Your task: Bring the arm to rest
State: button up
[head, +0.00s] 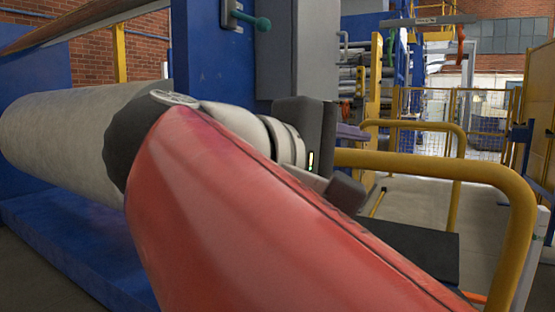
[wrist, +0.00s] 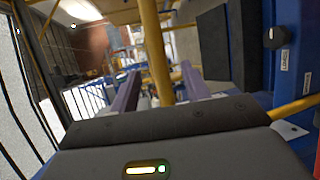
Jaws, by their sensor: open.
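My red arm (head: 230,220) fills the middle of the head view and reaches away from the camera, bent at a grey joint. My gripper (head: 352,132) is at its far end, with a dark body and purple fingers, partly hidden by the arm. In the wrist view the two purple fingers of my gripper (wrist: 160,70) stand apart with nothing held. A yellow bar shows between them in that view; its distance from the fingers is unclear.
A large pale roller (head: 65,135) lies left, close to my arm in the picture. A blue machine post (head: 210,60) stands behind the arm. A curved yellow railing (head: 450,165) runs below and right of my gripper. Open floor (head: 480,215) shows beyond it, with yellow fencing (head: 485,110).

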jog(key=s+d+f+m+g+y, duration=0.3)
jog(key=f+y, duration=0.4)
jog(key=f, duration=1.1)
jog(key=s+d+f+m+y, duration=0.15)
jog(key=f+m+y, duration=0.4)
jog(key=f, duration=1.25)
notch_tip(320, 180, up, 8)
jog(key=p, duration=0.8)
jog(key=shift+s+a+r+n+y+p, duration=0.2)
jog(key=shift+s+a+n+y+p, duration=0.1)
jog(key=shift+s+n+y+p, duration=0.15)
